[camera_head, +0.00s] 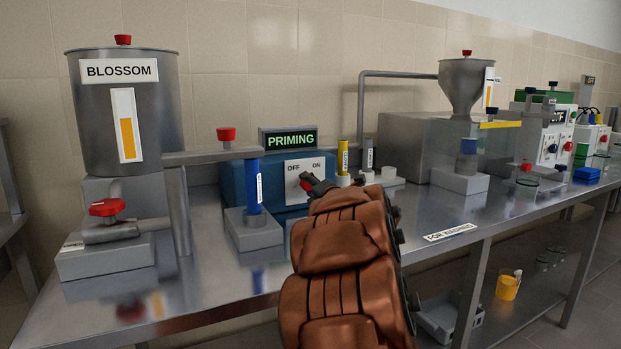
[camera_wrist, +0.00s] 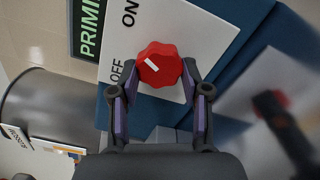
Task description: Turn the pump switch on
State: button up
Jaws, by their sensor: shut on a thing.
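The pump switch is a round red knob (camera_wrist: 159,64) on a white plate (camera_head: 292,172) marked OFF and ON. The plate is on the front of a blue pump box (camera_head: 236,181). In the wrist view my gripper (camera_wrist: 159,80) has one finger on each side of the knob and is shut on it. The knob has a short white mark on its face; I cannot tell for sure which label it points to. In the head view my gripper (camera_head: 313,186) is at the plate, and my arm hides part of the knob and box.
A display (camera_head: 290,140) above the box reads PRIMING. A blue tube (camera_head: 254,187) on a metal block stands left of the plate. The BLOSSOM tank (camera_head: 123,100) and a red-handled valve (camera_head: 107,208) are further left. A metal hopper (camera_head: 466,85) stands right.

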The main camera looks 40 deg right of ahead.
jog(key=shift+r+m+p, duration=0.1)
jog(key=shift+m+p, duration=0.4)
jog(key=shift+m, duration=0.2)
jog(key=o, duration=1.1)
jog(key=shift+o, duration=0.2)
jog(key=shift+v, duration=6)
jog(key=shift+a, duration=0.1)
